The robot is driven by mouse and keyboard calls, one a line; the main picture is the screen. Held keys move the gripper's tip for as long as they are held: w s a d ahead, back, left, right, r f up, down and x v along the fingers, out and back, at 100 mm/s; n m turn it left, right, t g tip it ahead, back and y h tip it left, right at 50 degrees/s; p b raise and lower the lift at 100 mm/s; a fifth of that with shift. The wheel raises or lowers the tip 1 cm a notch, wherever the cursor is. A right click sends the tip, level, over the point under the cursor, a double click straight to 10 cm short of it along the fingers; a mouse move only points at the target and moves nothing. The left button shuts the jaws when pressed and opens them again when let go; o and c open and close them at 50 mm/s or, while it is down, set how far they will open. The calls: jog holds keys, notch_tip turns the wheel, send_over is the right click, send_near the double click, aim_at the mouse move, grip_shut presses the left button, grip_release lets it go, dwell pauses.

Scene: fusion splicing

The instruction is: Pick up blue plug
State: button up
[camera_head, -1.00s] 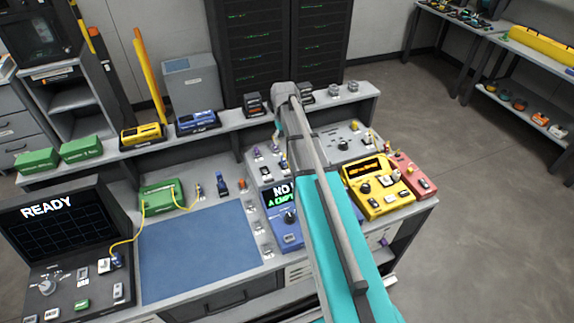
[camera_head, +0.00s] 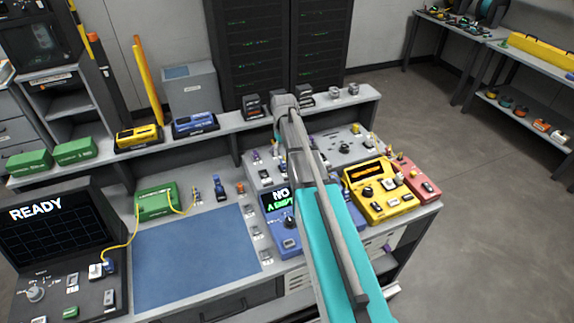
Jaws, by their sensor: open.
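A small upright dark-blue piece (camera_head: 220,188), likely the blue plug, stands on the bench behind the blue mat, right of a green box. A smaller blue-tipped connector (camera_head: 196,194) on a yellow cable is beside it. Another blue connector (camera_head: 110,266) is at the front of the black READY instrument. I cannot tell for sure which is named. My teal and grey arm reaches from the lower right to the shelf's middle. My gripper is hidden behind the arm's far end, and nothing visible touches the dark-blue piece.
The blue mat (camera_head: 197,258) is bare. A green box (camera_head: 157,201) with yellow cables stands behind it. A blue meter (camera_head: 281,215), a yellow meter (camera_head: 380,191) and a red box (camera_head: 414,177) fill the bench's right side. A raised shelf (camera_head: 100,163) carries several devices.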

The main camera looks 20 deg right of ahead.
aim_at(283, 160)
jog(key=shift+f, duration=0.15)
jog(key=shift+a+f+b, duration=0.2)
jog(key=shift+f+b, duration=2.3)
jog(key=shift+b, duration=0.15)
grip_shut()
